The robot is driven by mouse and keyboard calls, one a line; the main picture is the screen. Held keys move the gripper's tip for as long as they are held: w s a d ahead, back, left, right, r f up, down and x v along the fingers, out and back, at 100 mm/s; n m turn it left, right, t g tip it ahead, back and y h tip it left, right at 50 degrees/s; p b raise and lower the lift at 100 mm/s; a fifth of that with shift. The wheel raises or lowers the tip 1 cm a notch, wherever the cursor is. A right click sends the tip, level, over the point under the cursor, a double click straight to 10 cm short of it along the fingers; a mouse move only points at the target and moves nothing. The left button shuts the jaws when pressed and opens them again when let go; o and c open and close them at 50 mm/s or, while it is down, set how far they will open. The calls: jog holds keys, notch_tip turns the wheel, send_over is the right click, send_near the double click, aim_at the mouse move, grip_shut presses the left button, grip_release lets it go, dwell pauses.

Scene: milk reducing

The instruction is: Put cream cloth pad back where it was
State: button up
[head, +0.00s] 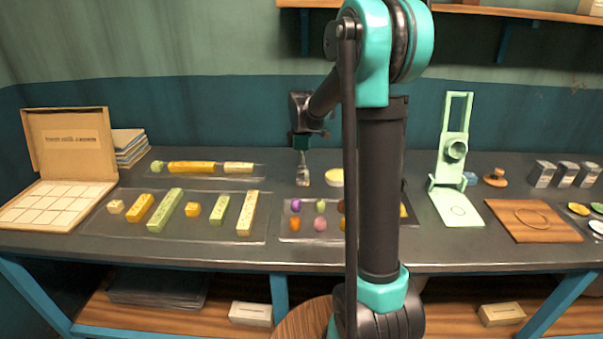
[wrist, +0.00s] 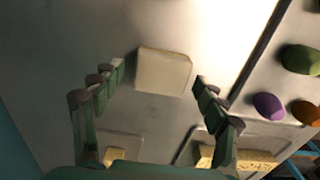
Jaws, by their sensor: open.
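The cream cloth pad (wrist: 165,71) shows in the wrist view as a small pale square with rounded corners on the grey surface. It lies in line with the space between my open fingertips, with a gap on each side. In the head view, a cream piece (head: 334,177) that looks like this pad sits on the table just right of my gripper, partly hidden by my arm. My gripper (head: 303,182) points down over the back middle of the table, empty. Its fingers (wrist: 158,74) also show in the wrist view.
A tray of coloured egg shapes (head: 287,234) is in front of the pad. Clear trays with yellow and green blocks (head: 163,225) lie left. A green stand (head: 455,150) and wooden board (head: 533,235) are right. An open box (head: 68,140) is far left.

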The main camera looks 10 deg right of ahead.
notch_tip(320, 180, up, 12)
dwell(0.5)
jog(key=shift+s, duration=0.15)
dwell(1.2)
